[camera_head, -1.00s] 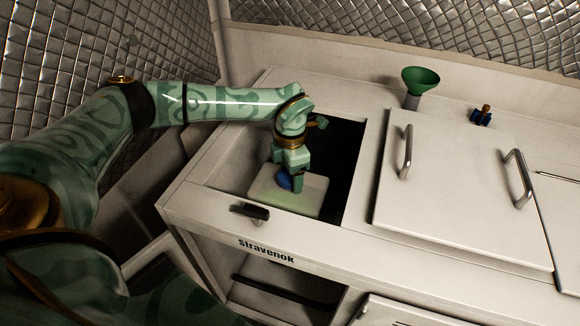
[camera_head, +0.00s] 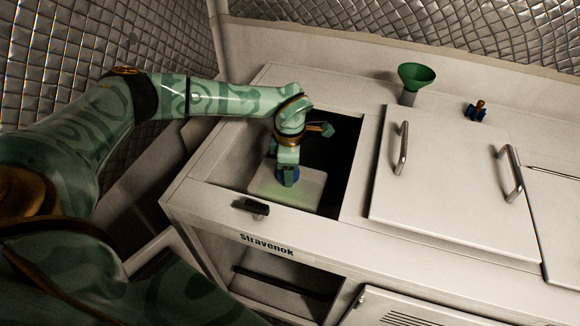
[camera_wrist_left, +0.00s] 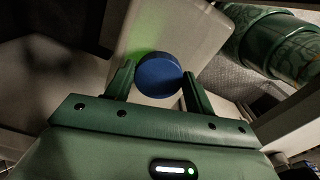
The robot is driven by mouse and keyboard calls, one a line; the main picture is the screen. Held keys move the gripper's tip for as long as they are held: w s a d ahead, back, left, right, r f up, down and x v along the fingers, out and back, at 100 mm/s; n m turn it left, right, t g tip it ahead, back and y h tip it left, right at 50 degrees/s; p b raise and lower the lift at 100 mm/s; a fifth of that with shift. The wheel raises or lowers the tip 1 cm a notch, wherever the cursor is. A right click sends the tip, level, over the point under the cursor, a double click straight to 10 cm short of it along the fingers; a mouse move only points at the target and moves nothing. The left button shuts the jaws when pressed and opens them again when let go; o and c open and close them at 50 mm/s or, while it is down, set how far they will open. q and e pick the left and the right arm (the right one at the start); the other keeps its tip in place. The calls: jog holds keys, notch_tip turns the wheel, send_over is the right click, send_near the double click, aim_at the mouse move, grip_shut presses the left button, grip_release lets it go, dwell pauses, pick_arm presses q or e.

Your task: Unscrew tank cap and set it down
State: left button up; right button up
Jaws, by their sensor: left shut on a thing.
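The blue tank cap (camera_wrist_left: 158,76) sits between the two green fingers of my left gripper (camera_wrist_left: 157,86) in the left wrist view. The same cap (camera_head: 283,176) shows low between the fingers in the head view, at the top of the pale tank (camera_head: 306,190). My left gripper (camera_head: 287,172) points down into the open bay and is shut on the cap. I cannot tell whether the cap is still threaded on the tank. My right gripper is not in view.
The bay's white frame surrounds the tank, with a dark gap (camera_head: 335,165) on its right. A black latch (camera_head: 251,207) is on the front rim. A closed lid with two handles (camera_head: 455,180) lies to the right.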

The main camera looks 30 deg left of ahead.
pick_arm(q)
jog(key=shift+r+n+p, duration=0.15)
jog(key=shift+n+p, duration=0.5)
jog(key=shift+n, duration=0.55)
jog(key=n+p, duration=0.2)
jog(key=n, duration=0.3)
jog(key=shift+w+a, duration=0.1)
jog(key=shift+a, duration=0.05)
jog(key=n+p, duration=0.2)
jog(key=n, duration=0.3)
jog(key=shift+a+n, duration=0.1)
jog(key=shift+n, duration=1.1)
jog(key=o, duration=1)
jog(key=shift+a+f, duration=0.1)
jog(key=shift+f, duration=0.1)
